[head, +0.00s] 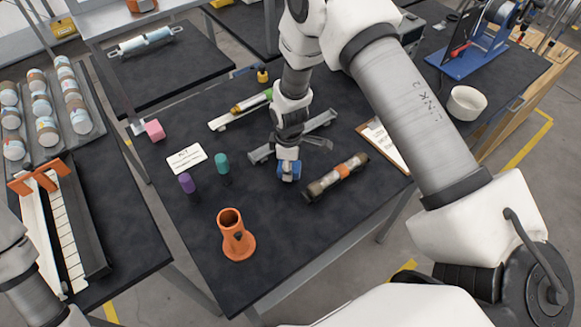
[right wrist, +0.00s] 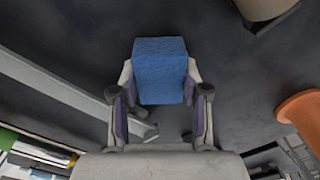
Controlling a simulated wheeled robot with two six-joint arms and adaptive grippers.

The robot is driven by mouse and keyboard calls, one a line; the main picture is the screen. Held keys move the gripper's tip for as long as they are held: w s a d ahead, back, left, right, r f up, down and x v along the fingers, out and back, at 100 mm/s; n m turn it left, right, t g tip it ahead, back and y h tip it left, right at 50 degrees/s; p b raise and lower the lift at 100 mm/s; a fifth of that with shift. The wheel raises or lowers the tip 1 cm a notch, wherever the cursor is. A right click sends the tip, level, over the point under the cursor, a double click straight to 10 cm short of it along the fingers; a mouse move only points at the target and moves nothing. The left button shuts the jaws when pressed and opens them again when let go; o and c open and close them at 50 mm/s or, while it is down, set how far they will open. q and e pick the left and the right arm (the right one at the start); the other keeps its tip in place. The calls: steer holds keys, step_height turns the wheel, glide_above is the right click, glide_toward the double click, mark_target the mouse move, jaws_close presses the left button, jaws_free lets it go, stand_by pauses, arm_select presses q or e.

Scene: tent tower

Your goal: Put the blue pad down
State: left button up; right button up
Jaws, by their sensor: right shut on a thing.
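The blue pad (head: 289,170) is a small blue block, low over or at the dark table top in the head view. It also shows in the right wrist view (right wrist: 160,70), between the two fingers. My right gripper (head: 288,160) points down and is shut on the blue pad. I cannot tell whether the pad touches the table. My left gripper is not in view; only part of my left arm shows at the left edge.
An orange holder (head: 236,240) stands at the front. A brown cylinder (head: 336,178) lies right of the pad, and a grey bracket (head: 262,153) lies behind. Purple (head: 188,185) and teal (head: 222,166) pegs, a white card (head: 185,158) and a pink cube (head: 155,130) are left.

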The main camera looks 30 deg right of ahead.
steer(key=shift+s+a+r, duration=0.3)
steer(key=shift+s, duration=0.15)
steer(key=shift+w+d+f, duration=0.1)
steer(key=shift+f, duration=0.15)
steer(key=o, duration=1.1)
steer(key=shift+w+d+f, duration=0.15)
steer(key=shift+o, duration=1.1)
steer(key=shift+w+d, duration=0.1)
steer(key=shift+w, duration=0.05)
steer(key=shift+s+a, duration=0.2)
steer(key=shift+r, duration=0.4)
arm_select(q)
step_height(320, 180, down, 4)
steer(key=b, duration=0.3)
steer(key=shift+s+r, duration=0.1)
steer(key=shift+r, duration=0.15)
arm_select(e)
step_height(320, 180, up, 12)
steer(key=shift+f, duration=0.2)
